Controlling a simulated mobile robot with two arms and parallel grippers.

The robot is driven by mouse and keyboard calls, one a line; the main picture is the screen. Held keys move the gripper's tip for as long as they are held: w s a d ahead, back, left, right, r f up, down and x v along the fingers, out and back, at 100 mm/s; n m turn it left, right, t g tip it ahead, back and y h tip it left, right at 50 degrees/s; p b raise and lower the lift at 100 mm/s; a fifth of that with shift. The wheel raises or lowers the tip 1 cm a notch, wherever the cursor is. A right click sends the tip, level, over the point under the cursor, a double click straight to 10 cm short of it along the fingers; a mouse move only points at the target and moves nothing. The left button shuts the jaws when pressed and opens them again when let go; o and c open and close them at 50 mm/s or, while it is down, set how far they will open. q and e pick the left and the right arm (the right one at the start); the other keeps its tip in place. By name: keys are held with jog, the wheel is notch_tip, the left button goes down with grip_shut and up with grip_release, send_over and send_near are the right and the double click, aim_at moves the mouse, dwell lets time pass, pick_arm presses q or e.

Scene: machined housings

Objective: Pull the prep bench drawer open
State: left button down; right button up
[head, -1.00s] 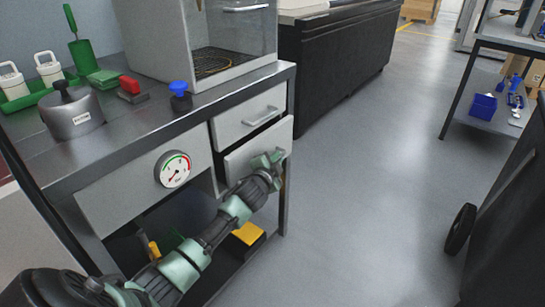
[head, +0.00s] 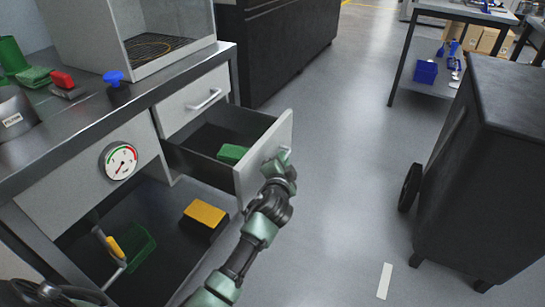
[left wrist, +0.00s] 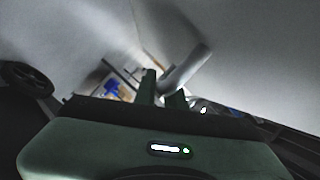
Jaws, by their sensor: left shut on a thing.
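The prep bench's lower drawer (head: 262,160) stands well out from the bench, its dark inside open to view. A green object (head: 232,153) lies in it. My left gripper (head: 284,156) is at the outer face of the drawer front, shut on the drawer handle (left wrist: 188,68). In the head view the gripper mostly hides this handle. In the left wrist view the light grey bar passes by the fingers (left wrist: 162,88). The upper drawer (head: 196,101) is closed. My right gripper is in neither view.
A yellow box (head: 205,213) and a green bin (head: 136,246) sit on the bench's lower shelf. A dark wheeled cabinet (head: 480,165) stands to the right. The grey floor (head: 340,190) between it and the drawer is clear.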

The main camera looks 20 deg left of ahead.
pick_arm(q)
jog(key=shift+d+f, duration=0.1)
jog(key=shift+d, duration=0.25)
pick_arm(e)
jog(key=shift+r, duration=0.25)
pick_arm(q)
jog(key=c, duration=1.5)
grip_release()
